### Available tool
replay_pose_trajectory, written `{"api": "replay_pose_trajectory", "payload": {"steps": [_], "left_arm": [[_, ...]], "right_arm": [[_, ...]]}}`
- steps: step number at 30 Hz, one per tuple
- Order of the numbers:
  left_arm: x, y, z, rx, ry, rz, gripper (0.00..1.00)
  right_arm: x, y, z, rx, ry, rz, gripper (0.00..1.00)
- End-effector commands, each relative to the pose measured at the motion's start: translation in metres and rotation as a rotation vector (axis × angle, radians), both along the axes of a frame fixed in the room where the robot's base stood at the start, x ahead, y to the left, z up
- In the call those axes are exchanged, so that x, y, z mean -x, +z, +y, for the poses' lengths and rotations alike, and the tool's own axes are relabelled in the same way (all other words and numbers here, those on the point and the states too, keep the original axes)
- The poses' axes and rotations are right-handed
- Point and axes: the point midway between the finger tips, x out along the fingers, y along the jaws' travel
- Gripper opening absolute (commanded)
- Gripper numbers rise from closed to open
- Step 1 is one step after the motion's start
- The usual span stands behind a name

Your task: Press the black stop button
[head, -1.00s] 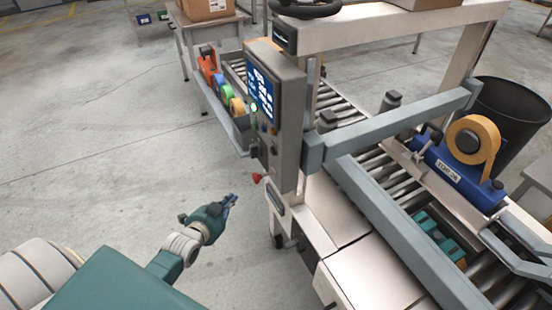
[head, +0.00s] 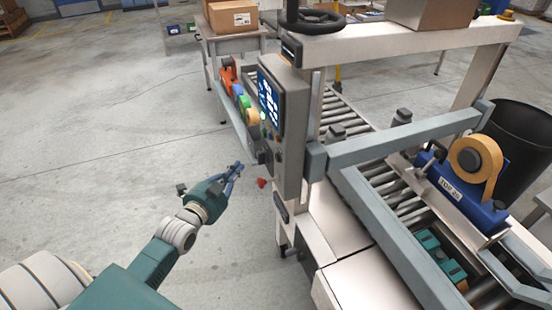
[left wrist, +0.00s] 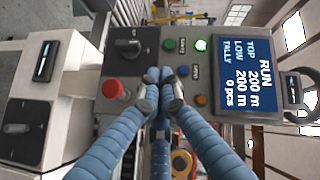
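The grey control panel (head: 290,125) stands upright on the machine's post. In the left wrist view its face (left wrist: 222,128) carries a small dark button (left wrist: 183,70) with a white label, which looks like the black stop button. My left gripper (head: 238,168) is in front of the panel's lower part. In the left wrist view its blue fingers (left wrist: 159,76) are together and empty, just beside the dark button. I cannot tell whether they touch the panel. The display (left wrist: 246,77) reads RUN. My right gripper is not in view.
Near the fingers are a red mushroom button (left wrist: 112,89), a black rotary knob (left wrist: 128,45), a green button (left wrist: 169,45), a lit white button (left wrist: 199,45) and an orange one (left wrist: 201,99). A roller conveyor (head: 350,125) lies behind the panel. The floor to the left is clear.

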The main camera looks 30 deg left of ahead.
Motion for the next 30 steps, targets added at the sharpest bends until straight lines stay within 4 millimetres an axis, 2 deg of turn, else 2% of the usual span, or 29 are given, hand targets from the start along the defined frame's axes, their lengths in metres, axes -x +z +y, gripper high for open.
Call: {"api": "replay_pose_trajectory", "payload": {"steps": [18, 30], "left_arm": [[-0.056, 0.000, -0.047, 0.003, 0.000, 0.000, 0.00], [-0.066, 0.000, -0.057, 0.000, 0.000, 0.001, 0.00]], "right_arm": [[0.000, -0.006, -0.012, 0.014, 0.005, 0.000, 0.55], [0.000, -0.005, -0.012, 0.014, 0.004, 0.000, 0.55]]}}
